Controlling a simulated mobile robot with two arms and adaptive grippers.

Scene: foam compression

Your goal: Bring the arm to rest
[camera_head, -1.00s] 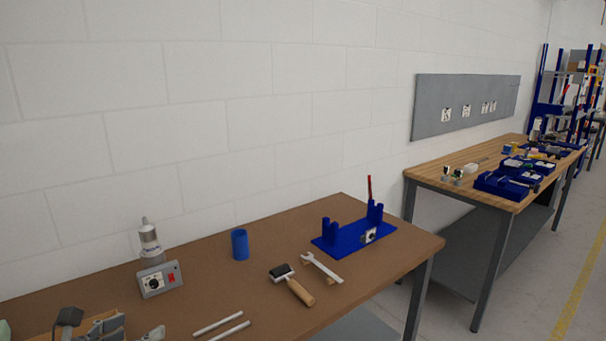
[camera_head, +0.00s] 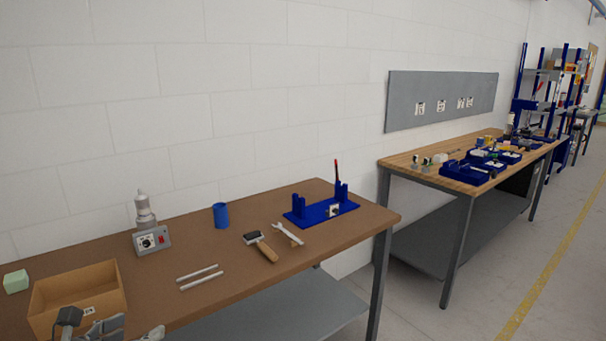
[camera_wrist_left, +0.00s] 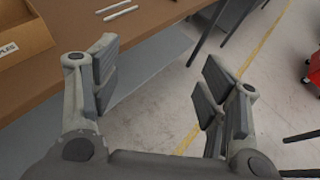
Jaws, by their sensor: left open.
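My left gripper (camera_head: 112,328) shows at the bottom left of the head view, in front of the cardboard box. In the left wrist view my left gripper (camera_wrist_left: 158,82) is open and empty, its two fingers wide apart over the table's front edge and the floor. Most of the arm is out of the picture. My right gripper is not in view.
Floor in front is clear.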

